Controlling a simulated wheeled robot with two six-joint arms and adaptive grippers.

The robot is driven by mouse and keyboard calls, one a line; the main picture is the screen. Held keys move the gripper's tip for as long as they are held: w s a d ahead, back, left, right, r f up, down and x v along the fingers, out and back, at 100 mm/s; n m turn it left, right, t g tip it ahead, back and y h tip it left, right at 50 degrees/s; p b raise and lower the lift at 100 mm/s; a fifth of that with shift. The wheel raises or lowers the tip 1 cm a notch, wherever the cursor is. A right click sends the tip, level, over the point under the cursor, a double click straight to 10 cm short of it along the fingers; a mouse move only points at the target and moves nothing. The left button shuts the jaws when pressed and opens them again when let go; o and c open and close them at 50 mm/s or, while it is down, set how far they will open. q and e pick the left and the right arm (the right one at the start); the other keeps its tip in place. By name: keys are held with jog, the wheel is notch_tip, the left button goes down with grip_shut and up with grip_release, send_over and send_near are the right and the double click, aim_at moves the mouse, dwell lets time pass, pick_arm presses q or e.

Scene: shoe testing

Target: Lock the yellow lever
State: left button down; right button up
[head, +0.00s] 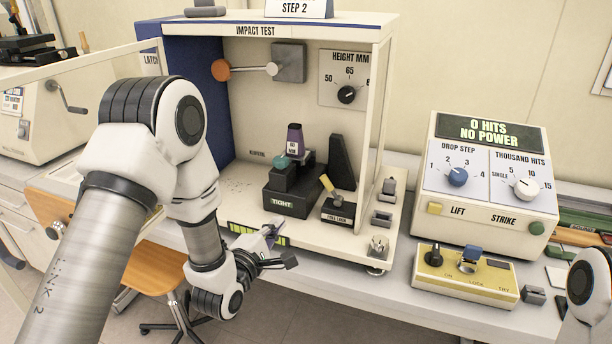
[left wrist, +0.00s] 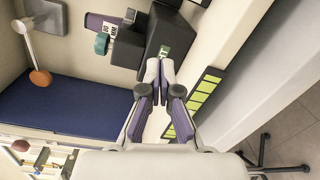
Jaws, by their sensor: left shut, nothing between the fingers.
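The yellow lever (head: 328,186) stands on a small black base (head: 338,212) with a white label, inside the impact test cabinet (head: 262,131). The lever leans up and to the left in the head view. I cannot make it out in the left wrist view. My left gripper (head: 275,236) is shut and empty at the cabinet's front edge, below and left of the lever and apart from it. Its closed fingertips show in the left wrist view (left wrist: 160,70), near the black block marked TIGHT. My right gripper is out of view.
The black TIGHT block (head: 292,202) carries a purple piece (head: 294,140) left of the lever. Grey fittings (head: 383,218) stand to its right. A control box (head: 485,185) and a yellow switch panel (head: 465,278) are further right. Free air lies before the bench.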

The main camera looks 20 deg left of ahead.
aim_at(330, 188)
pick_arm(q)
jog(key=r, duration=0.1)
jog(key=r+n+t, duration=0.1)
jog(key=r, duration=0.1)
jog(key=shift+w+a, duration=0.1)
jog(key=shift+w, duration=0.3)
jog(key=w+p, duration=0.1)
jog(key=w, duration=0.2)
jog(key=w+p, duration=0.1)
jog(key=w, duration=0.2)
jog(key=w+d+p, duration=0.1)
jog(key=w, duration=0.2)
jog(key=shift+w+r, duration=0.25)
jog(key=shift+w, duration=0.15)
jog(key=d, duration=0.1)
jog(key=d+p, duration=0.1)
jog(key=d+r+p, duration=0.1)
jog(key=shift+w+d+r, duration=0.1)
jog(key=shift+w+d, duration=0.15)
jog(key=shift+w, duration=0.15)
jog(key=shift+w+a, duration=0.1)
